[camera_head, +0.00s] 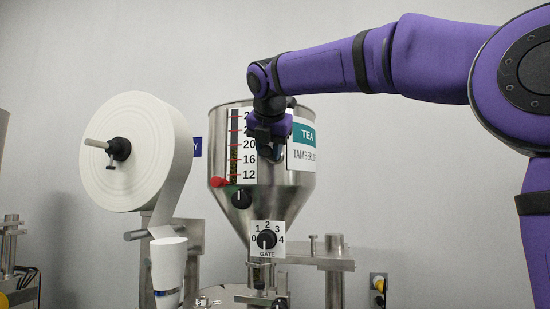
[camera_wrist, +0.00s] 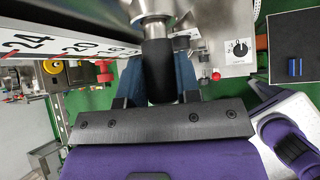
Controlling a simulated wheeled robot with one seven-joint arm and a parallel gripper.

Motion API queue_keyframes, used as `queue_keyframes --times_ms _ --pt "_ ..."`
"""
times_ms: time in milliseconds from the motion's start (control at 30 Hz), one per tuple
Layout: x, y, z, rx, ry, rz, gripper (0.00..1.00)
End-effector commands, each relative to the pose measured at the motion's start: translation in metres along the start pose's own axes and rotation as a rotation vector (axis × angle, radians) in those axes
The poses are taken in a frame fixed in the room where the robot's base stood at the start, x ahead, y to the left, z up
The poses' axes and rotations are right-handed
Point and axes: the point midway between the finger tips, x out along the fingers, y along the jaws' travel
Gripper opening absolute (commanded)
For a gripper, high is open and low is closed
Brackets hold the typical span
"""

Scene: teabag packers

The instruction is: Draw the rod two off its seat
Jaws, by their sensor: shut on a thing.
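My gripper (camera_head: 270,150) is in front of the steel hopper's upper wall in the head view, just right of the number scale. In the wrist view, its blue fingers (camera_wrist: 160,82) stand on both sides of a black cylindrical handle (camera_wrist: 158,65) and are shut on it. A bright steel part (camera_wrist: 150,10) joins the handle's far end; I take this to be the rod. Its far end is cut off at the wrist picture's edge. The head view hides the handle behind my gripper, so I cannot tell how far the rod is in its seat.
A white paper roll (camera_head: 125,160) stands left. A steel post (camera_head: 334,280) stands right. Open wall lies above.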

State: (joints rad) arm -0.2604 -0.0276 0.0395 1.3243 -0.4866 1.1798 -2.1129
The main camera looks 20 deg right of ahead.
Motion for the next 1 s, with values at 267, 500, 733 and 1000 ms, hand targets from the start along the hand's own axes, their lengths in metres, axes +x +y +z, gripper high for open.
queue_keyframes --times_ms 267,500,733,1000 --pt "-0.009 0.000 -0.008 -0.001 -0.002 0.001 0.00" --pt "-0.016 0.000 -0.015 0.000 -0.001 0.001 0.00" --pt "-0.023 0.000 -0.023 0.000 0.000 0.000 0.00" --pt "-0.032 0.000 -0.031 0.000 -0.001 0.001 0.00"
